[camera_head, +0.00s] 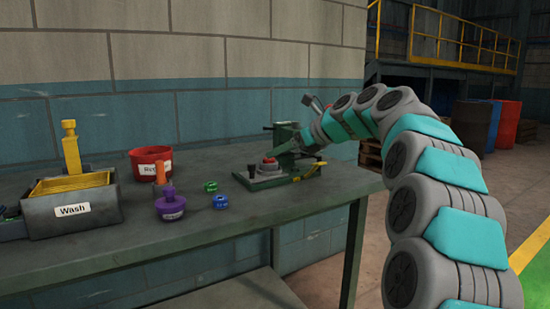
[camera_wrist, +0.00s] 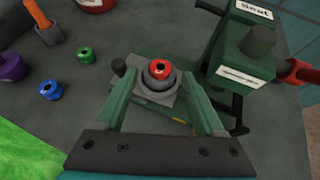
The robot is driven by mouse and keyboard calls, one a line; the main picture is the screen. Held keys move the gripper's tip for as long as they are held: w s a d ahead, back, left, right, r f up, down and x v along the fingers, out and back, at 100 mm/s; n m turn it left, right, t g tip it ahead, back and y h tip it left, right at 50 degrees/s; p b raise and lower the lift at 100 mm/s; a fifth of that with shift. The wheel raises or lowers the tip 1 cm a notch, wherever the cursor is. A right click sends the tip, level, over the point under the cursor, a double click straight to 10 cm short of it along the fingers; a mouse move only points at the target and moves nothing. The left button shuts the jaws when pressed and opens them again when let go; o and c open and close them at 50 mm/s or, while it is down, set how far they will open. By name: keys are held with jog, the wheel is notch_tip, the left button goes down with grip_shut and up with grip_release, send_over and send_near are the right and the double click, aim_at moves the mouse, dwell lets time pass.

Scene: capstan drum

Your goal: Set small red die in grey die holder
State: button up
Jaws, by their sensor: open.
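The small red die (camera_wrist: 159,69) is a ring with a dark centre, sitting at the top of the round grey die holder (camera_wrist: 158,86). I cannot tell how deep it sits. In the head view the red die (camera_head: 269,160) also shows on the grey holder (camera_head: 268,172), on the green press base. My gripper (camera_wrist: 158,77) is open, its two green fingers apart on either side of the die and holder, with a visible gap to the die. In the head view my gripper (camera_head: 295,156) reaches in from the right, partly covering the press.
The green press (camera_wrist: 238,60) with a "Seat" label and red-ended handle stands close right of the holder. Green (camera_head: 210,186) and blue (camera_head: 220,201) dies, a purple piece (camera_head: 170,207), a red bin (camera_head: 150,163) and a grey Wash tray (camera_head: 75,212) lie left.

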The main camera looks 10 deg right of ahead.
jog(key=v, duration=0.8)
jog(key=shift+r, duration=0.2)
jog(key=shift+s, duration=0.1)
jog(key=shift+d, duration=0.1)
